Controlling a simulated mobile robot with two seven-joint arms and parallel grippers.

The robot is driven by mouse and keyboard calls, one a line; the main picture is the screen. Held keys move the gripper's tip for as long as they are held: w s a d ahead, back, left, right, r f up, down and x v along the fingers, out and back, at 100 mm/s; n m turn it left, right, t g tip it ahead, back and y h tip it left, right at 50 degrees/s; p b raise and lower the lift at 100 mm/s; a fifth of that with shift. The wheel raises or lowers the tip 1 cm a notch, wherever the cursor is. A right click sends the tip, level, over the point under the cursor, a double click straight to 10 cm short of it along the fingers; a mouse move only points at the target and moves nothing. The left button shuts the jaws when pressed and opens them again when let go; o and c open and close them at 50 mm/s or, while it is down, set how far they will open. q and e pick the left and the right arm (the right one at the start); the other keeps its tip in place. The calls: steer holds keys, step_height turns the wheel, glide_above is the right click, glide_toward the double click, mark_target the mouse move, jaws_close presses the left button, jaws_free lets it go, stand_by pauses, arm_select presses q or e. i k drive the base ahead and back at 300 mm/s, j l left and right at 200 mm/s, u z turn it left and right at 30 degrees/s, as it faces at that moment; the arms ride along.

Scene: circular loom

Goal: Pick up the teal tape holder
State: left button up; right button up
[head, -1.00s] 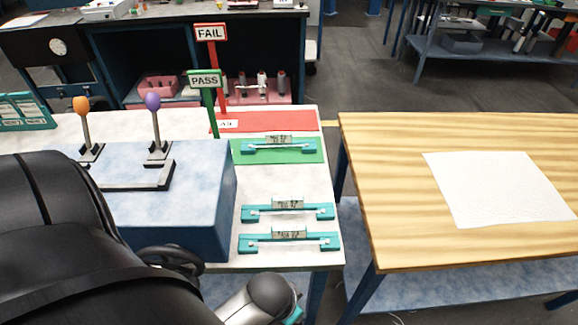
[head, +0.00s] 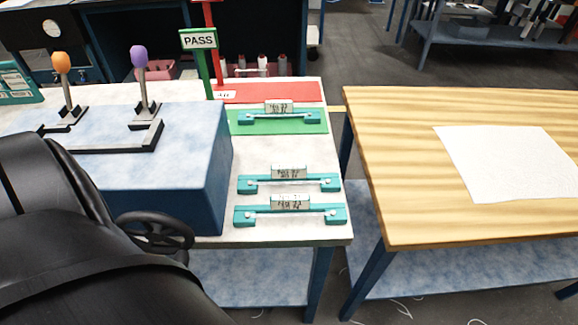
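Three teal tape holders lie on the white table, each with a pale printed label block on top. One holder (head: 249,118) lies on the green pad under the PASS sign. A second holder (head: 250,185) lies nearer, on the bare white top. The third holder (head: 248,216) lies just in front of the second, near the front edge. The frames do not show which one the task means. A black arm of mine fills the lower left. Neither gripper is in view, and nothing touches the holders.
A blue box (head: 195,165) with orange-knobbed (head: 62,62) and purple-knobbed (head: 138,56) levers stands left of the holders. A black handwheel (head: 157,231) is at its front. The red pad (head: 265,93) lies behind. A wooden table (head: 390,150) with a white sheet (head: 505,165) stands right, across a gap.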

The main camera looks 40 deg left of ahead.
mark_target(287, 205)
steer(key=k+j+u, duration=0.1)
steer(key=u, duration=0.3)
steer(key=j+u, duration=0.25)
steer(key=u, duration=0.2)
